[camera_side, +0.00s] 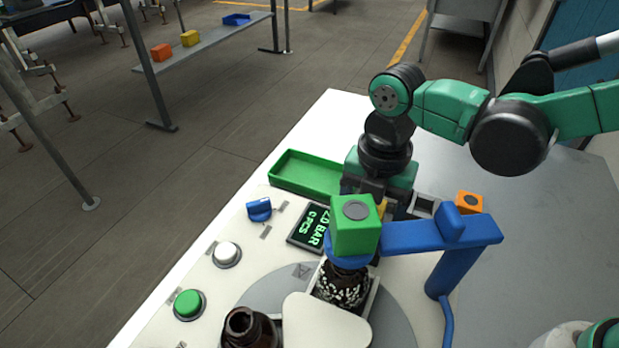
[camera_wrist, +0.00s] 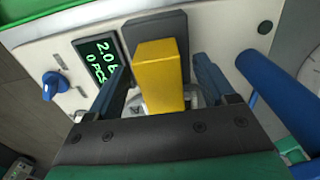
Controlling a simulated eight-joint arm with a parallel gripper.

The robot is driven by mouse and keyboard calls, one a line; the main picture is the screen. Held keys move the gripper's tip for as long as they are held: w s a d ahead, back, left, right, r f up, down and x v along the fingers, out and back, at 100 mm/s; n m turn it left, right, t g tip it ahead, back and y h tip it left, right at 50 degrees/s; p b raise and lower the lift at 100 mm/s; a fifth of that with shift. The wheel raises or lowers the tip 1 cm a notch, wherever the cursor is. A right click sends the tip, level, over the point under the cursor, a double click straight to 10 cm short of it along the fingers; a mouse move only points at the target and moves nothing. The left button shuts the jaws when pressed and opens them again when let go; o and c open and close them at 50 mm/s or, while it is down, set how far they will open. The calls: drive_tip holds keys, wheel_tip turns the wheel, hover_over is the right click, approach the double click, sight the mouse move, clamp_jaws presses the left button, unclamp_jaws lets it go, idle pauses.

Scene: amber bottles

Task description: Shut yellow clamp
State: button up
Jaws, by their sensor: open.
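The yellow clamp (camera_wrist: 160,75) is a yellow block standing up in front of a dark grey block (camera_wrist: 160,25) in the wrist view. In the side view only a sliver of the clamp (camera_side: 383,207) shows, behind a green cube. My gripper (camera_wrist: 162,86) is open, with one dark blue finger on each side of the yellow clamp. Gaps show between the clamp and both fingers, so it is not gripped. In the side view my gripper's fingers are mostly hidden behind the green cube.
A blue arm (camera_side: 415,236) with the green cube (camera_side: 355,228) at its end stands in front of my gripper. Brown bottles (camera_side: 249,329) stand below it. A lit display (camera_side: 312,229), blue knob (camera_side: 259,210), white button (camera_side: 227,253), green button (camera_side: 188,304), green tray (camera_side: 303,172) and orange block (camera_side: 469,202) surround it.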

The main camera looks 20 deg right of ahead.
drive_tip(key=shift+f, duration=0.15)
clamp_jaws()
drive_tip(key=shift+s+a, duration=1.25)
drive_tip(key=shift+s, duration=0.05)
unclamp_jaws()
drive_tip(key=shift+r, duration=2.85)
drive_tip(key=shift+d, duration=0.1)
